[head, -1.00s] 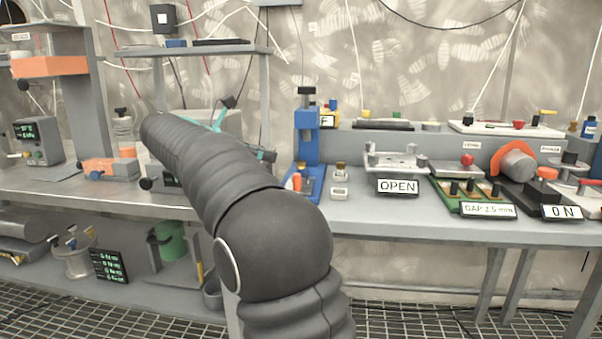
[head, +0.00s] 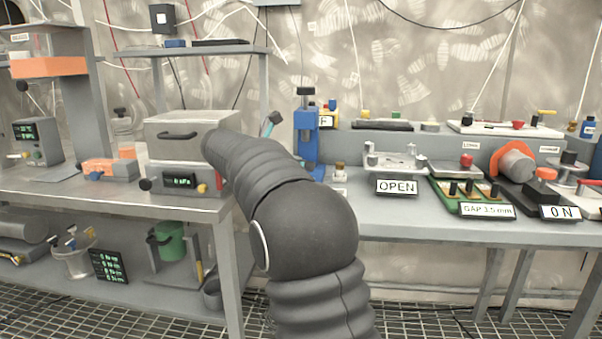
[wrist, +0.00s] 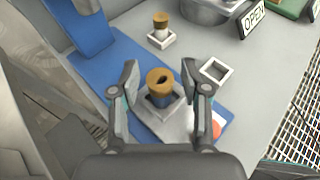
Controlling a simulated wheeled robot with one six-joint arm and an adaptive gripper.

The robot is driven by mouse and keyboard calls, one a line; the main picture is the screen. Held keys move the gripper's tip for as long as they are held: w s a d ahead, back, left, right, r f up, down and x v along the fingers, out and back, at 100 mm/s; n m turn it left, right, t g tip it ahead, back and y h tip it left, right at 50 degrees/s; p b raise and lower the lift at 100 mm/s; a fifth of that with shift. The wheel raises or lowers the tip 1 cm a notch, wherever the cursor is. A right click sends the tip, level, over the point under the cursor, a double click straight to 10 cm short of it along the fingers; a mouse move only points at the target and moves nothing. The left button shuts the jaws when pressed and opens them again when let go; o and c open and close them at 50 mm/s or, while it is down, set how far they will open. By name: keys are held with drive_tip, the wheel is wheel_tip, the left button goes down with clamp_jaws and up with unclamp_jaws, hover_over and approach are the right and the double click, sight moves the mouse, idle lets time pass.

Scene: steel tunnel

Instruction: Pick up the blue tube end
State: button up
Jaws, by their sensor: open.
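In the wrist view, a short upright piece with a brown top and a dark blue lower part, probably the blue tube end (wrist: 158,98), sits in a square grey holder (wrist: 178,126) on a blue base plate (wrist: 124,58). My gripper (wrist: 160,78) is open, with one finger on each side of this piece. I cannot tell if either finger touches it. In the head view, my arm hides the piece and most of my gripper; only a teal part of my gripper (head: 269,122) shows beside the blue stand (head: 306,138).
A second brown-topped piece (wrist: 160,26) stands in a white square holder, and an empty white square frame (wrist: 215,69) lies right of my gripper. The OPEN sign (head: 397,187) and a green board (head: 467,192) are further right. A grey oven-like box (head: 180,140) stands left.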

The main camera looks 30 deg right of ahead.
drive_tip(key=shift+d+f, duration=0.1)
drive_tip(key=shift+d, duration=0.15)
drive_tip(key=c, duration=0.9)
clamp_jaws()
